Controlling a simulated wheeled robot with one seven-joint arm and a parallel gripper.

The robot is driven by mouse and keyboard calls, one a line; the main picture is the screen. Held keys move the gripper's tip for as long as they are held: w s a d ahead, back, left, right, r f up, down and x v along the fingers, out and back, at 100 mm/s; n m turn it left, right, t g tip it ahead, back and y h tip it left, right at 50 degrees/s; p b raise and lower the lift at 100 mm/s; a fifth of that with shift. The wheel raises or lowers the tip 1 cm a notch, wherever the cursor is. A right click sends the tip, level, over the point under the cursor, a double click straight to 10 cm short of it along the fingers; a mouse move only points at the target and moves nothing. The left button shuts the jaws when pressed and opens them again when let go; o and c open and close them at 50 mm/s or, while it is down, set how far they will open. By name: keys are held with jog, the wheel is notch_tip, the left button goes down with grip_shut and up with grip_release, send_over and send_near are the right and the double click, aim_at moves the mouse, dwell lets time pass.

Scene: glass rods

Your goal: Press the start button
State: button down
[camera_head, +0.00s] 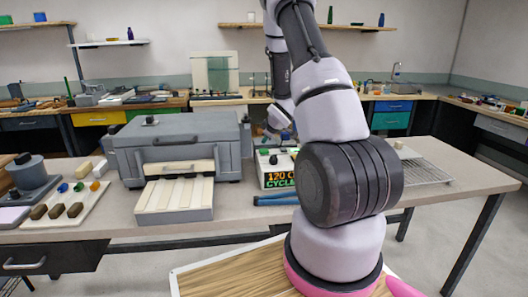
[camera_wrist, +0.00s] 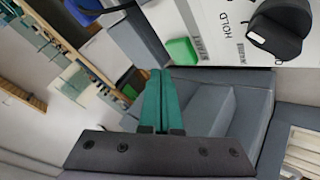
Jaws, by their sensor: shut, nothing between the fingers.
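The start button is a green block (camera_wrist: 180,51) on a white panel in the wrist view, beside a label that reads START. My gripper (camera_wrist: 158,75) has green fingers shut together and empty, with their tips just below and left of the button in the picture. I cannot tell whether they touch it. In the head view the control box (camera_head: 278,180) shows an orange display reading 120 C and CYCLE, and a small green button (camera_head: 264,152) shows on its top. My arm partly hides the box's right side.
A black knob (camera_wrist: 279,28) stands on the panel near a HOLD label. A grey oven-like machine (camera_head: 180,145) with a slatted tray (camera_head: 175,198) stands left of the box. A wire rack (camera_head: 425,172) lies at right.

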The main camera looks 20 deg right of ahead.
aim_at(265, 151)
jog(key=shift+r, duration=1.75)
jog(key=shift+r, duration=0.25)
jog(key=s+a+r+m+h, duration=0.1)
jog(key=s+a+r+m, duration=0.25)
jog(key=s+r, duration=0.45)
jog(key=s+a+r+m, duration=0.2)
jog(key=s+r+m, duration=0.25)
jog(key=r, duration=0.75)
jog(key=s+a+r+m+y, duration=0.1)
jog(key=s+a+r, duration=0.1)
jog(key=s+a, duration=0.2)
jog(key=s+a+r+m+g+y, duration=0.1)
jog(key=s+a+r+m, duration=0.1)
jog(key=s, duration=0.9)
jog(key=s+a+r+m+g+y, duration=0.1)
jog(key=s+a+r, duration=0.2)
jog(key=s+a, duration=0.4)
jog(key=shift+s+r+y, duration=0.4)
jog(key=shift+s, duration=0.2)
